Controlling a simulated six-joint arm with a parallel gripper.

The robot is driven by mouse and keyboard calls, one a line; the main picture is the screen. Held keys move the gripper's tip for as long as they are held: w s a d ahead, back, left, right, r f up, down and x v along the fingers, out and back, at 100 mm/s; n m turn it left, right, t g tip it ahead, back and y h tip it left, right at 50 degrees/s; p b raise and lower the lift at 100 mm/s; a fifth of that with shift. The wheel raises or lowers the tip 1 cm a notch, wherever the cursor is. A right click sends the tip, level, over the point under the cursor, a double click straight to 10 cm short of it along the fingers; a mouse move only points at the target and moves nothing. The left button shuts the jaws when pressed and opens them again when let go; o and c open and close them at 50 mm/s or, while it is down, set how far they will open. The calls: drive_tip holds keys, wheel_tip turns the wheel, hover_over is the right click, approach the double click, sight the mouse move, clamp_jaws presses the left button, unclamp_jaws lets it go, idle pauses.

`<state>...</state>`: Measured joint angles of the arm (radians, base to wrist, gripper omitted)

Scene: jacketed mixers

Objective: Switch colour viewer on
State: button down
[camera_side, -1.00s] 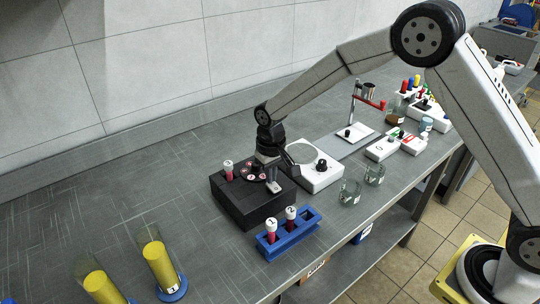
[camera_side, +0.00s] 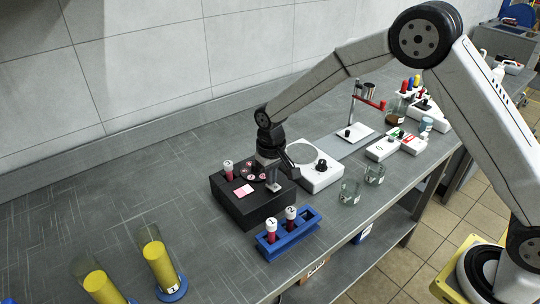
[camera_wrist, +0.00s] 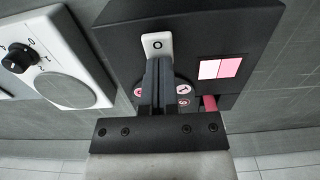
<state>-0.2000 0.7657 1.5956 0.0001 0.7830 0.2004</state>
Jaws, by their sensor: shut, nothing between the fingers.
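The colour viewer (camera_side: 232,205) is a black box on the bench, with a round disc of numbered samples and a red tube with a white cap (camera_side: 228,168) on top. Two adjoining windows on it glow pink (camera_side: 243,190); they also show in the wrist view (camera_wrist: 220,68). Its pale rocker switch (camera_side: 273,187), with an O mark, shows beyond my fingertips in the wrist view (camera_wrist: 157,43). My gripper (camera_side: 271,175) is shut and empty, pointing down at the switch. In the wrist view my fingers (camera_wrist: 158,66) overlap the switch's near end; I cannot tell whether they touch it.
A white mixer with a dark knob (camera_side: 321,166) stands close beside the viewer. A blue rack (camera_side: 290,238) with two red tubes is in front. Glass beakers (camera_side: 349,192) stand to the right. Yellow cylinders (camera_side: 160,266) stand at front left.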

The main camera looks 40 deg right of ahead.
sight(276, 184)
drive_tip(key=shift+r, duration=3.4)
drive_tip(key=shift+s+d+r, duration=0.15)
drive_tip(key=shift+s+d, duration=0.25)
drive_tip(key=shift+s, duration=0.05)
drive_tip(key=s+d+t, duration=0.1)
drive_tip(key=s+d, duration=0.3)
drive_tip(key=s, duration=0.6)
drive_tip(key=s+d+t, duration=0.1)
drive_tip(key=s+d, duration=0.4)
drive_tip(key=s, duration=0.5)
drive_tip(key=shift+f+t, duration=0.3)
